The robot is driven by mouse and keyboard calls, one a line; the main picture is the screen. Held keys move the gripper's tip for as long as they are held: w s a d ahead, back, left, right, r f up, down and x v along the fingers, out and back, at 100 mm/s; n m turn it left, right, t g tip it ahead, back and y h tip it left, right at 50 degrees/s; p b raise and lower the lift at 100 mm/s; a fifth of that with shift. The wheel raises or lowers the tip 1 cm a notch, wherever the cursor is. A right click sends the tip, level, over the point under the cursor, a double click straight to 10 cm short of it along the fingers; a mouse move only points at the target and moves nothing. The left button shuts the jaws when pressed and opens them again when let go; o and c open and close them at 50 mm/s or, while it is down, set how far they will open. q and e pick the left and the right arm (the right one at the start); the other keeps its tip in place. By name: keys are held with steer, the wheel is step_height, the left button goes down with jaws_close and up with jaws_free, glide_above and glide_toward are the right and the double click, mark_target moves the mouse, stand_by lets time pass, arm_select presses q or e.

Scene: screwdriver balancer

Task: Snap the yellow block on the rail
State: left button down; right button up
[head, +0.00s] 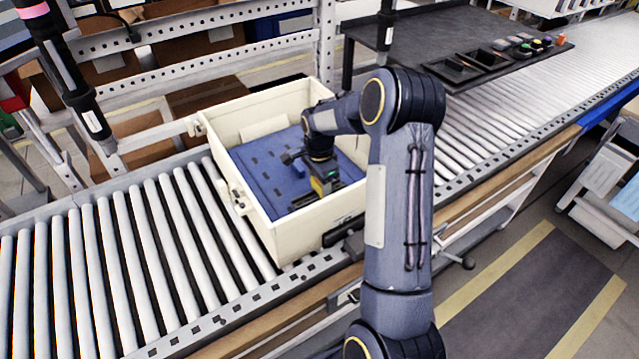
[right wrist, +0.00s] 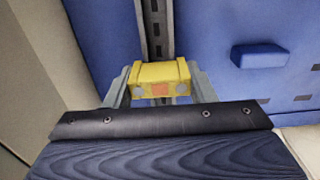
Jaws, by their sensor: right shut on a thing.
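The yellow block (right wrist: 160,80) shows in the right wrist view between the two grey fingers of my right gripper (right wrist: 161,88), which is shut on it. A dark slotted rail (right wrist: 154,28) runs behind the block along the blue panel. In the head view my right gripper (head: 324,184) reaches down into the cream box, over the rail (head: 310,198) near the panel's front edge. Only a bit of yellow shows there. I cannot tell whether the block touches the rail. My left gripper is not in view.
The cream box (head: 252,215) stands on the roller conveyor (head: 130,265), its walls close around my right gripper. The blue panel (head: 262,170) inside has raised blocks and slots. A dark table (head: 430,35) behind holds trays (head: 485,62) with small coloured parts.

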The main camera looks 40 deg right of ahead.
steer(key=shift+f+b, duration=0.4)
stand_by(0.8)
steer(key=o, duration=1.2)
step_height(320, 180, up, 8)
steer(key=shift+f, duration=0.1)
